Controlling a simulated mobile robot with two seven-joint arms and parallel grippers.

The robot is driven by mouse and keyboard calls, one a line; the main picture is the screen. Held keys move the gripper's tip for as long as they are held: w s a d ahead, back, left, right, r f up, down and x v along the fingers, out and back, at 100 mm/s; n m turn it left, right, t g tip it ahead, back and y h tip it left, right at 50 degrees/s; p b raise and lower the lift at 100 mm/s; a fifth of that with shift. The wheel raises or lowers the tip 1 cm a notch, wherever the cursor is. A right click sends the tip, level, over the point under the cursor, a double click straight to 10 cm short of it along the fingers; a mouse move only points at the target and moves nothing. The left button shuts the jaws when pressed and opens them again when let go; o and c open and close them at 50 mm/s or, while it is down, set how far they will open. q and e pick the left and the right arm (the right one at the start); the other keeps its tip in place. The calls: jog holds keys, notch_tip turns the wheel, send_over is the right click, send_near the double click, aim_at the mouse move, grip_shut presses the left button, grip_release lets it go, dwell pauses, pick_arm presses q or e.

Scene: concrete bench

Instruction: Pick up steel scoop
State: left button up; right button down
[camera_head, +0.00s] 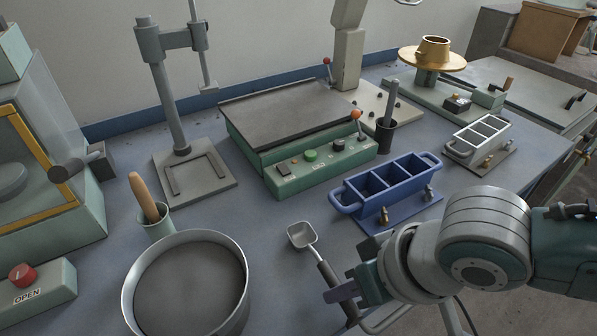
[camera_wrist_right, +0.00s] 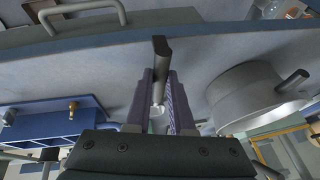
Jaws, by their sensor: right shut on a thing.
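The steel scoop (camera_head: 302,235) shows in the head view at the front middle of the bench, with a square metal bowl and a dark handle running down to the right. My right gripper (camera_head: 346,291) is at the handle, its fingers shut on it. In the right wrist view the scoop's dark handle (camera_wrist_right: 161,50) sits between the two purple-grey fingers of my right gripper (camera_wrist_right: 160,100). The bowl is mostly hidden in that view. I cannot tell whether the scoop touches the bench. My left gripper is not in view.
A large round pan (camera_head: 128,290) of grey material stands left of the scoop. A blue three-part mould (camera_head: 345,197) stands behind my right arm. A green control box (camera_head: 282,183) and a press stand (camera_head: 222,186) are farther back.

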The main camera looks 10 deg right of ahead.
notch_tip(320, 180, up, 20)
jog(key=p, duration=0.5)
dwell(0.7)
dwell(0.5)
